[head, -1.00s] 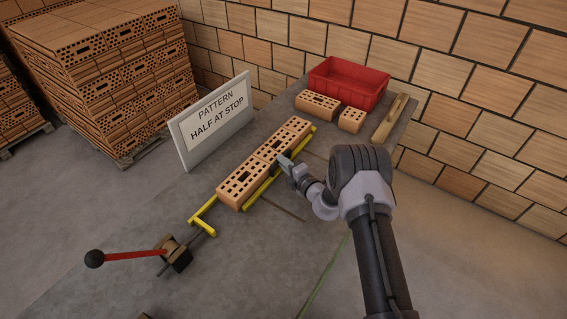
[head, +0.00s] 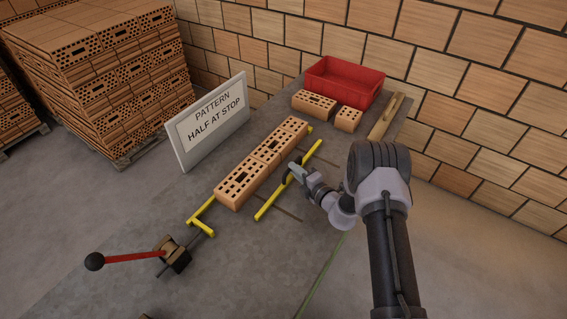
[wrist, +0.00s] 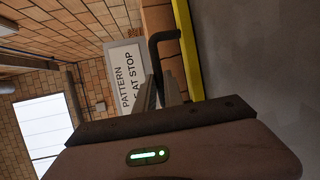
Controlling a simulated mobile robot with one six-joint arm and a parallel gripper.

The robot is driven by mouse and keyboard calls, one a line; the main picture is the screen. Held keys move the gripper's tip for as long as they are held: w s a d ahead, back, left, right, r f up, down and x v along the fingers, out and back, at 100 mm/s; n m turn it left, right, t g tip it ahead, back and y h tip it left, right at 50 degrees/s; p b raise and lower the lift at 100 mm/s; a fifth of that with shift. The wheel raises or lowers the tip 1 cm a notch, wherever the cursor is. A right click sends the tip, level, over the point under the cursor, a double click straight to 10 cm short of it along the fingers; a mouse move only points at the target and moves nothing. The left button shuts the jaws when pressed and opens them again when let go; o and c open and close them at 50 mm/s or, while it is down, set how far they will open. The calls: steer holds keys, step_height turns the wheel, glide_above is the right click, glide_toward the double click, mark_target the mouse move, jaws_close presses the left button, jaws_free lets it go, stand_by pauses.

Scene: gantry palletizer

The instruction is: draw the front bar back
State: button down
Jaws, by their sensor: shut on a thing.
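The yellow front bar (head: 272,199) lies on the table in front of the brick row, parallel to it, with a strip of bare table between them. It also shows in the wrist view (wrist: 187,50) as a yellow edge. My gripper (head: 292,173) is at the middle of the bar, shut on its black handle. In the wrist view my gripper (wrist: 160,92) has its fingers at the bent black handle (wrist: 163,37). The exact grip spot is partly hidden in the head view. The brick row (head: 240,184) stands straight, bricks end to end.
A yellow stop (head: 203,217) stands at the row's near end. A red-armed lever (head: 135,256) with a black knob is at lower left. A sign (head: 212,122) stands behind. A red crate (head: 345,82), loose bricks (head: 314,104) and a wooden tool (head: 386,116) lie at the far end.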

steer(key=s+d, duration=0.1)
steer(key=d, duration=0.1)
steer(key=s+d, duration=0.2)
steer(key=d, duration=0.1)
steer(key=s+d, duration=0.2)
steer(key=d, duration=0.1)
steer(key=shift+s+d+p, duration=0.1)
steer(key=shift+s+p, duration=0.15)
steer(key=shift+p, duration=0.15)
steer(key=shift+f, duration=0.1)
steer(key=c, duration=1.8)
jaws_free()
steer(key=o, duration=0.3)
steer(key=shift+s+d, duration=0.1)
steer(key=shift+d, duration=0.15)
steer(key=shift+o, duration=0.2)
steer(key=shift+a, duration=0.1)
steer(key=p+v, duration=0.3)
steer(key=v, duration=1.4)
steer(key=shift+p, duration=0.3)
steer(key=shift+s, duration=0.1)
